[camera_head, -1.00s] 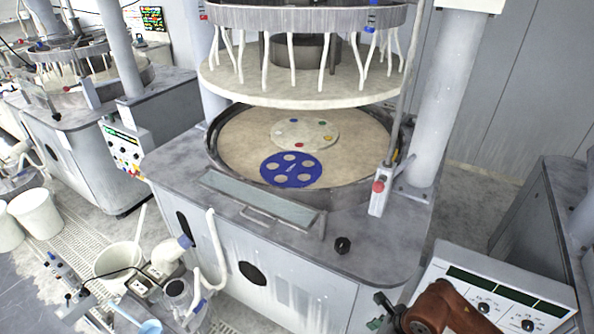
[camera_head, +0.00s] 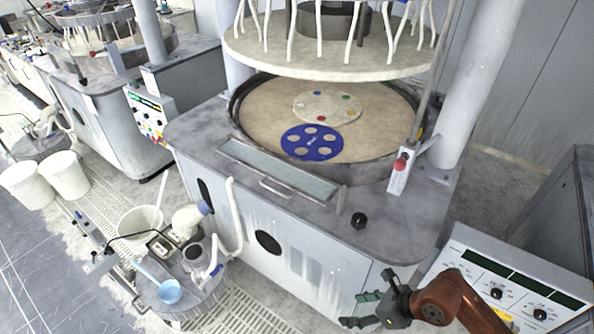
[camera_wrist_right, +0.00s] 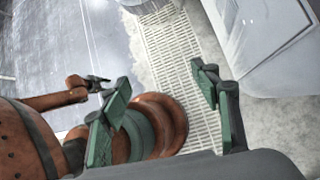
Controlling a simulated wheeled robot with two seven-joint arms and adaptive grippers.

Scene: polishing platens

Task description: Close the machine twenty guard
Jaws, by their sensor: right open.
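The guard (camera_head: 278,170) is a long, glassy grey-green panel with a bar handle (camera_head: 277,189) along its front edge. It lies low and nearly flat along the front of the central polishing machine (camera_head: 330,200), in front of the round platen (camera_head: 262,112). My right gripper (camera_head: 362,310) is open and empty, low in front of the machine's right part, well apart from the guard. In the right wrist view its green-padded fingers (camera_wrist_right: 160,95) stand wide apart over the floor. Another brown arm with a small dark end (camera_wrist_right: 97,83), apparently my left gripper, shows there; its jaws are unclear.
A control panel (camera_head: 510,285) stands right of my right gripper. A black knob (camera_head: 358,220) and a post with a red button (camera_head: 399,168) are on the machine's right side. Buckets (camera_head: 140,222) and a cart with jars (camera_head: 190,295) stand front left. An upper plate (camera_head: 330,62) hangs above the platen.

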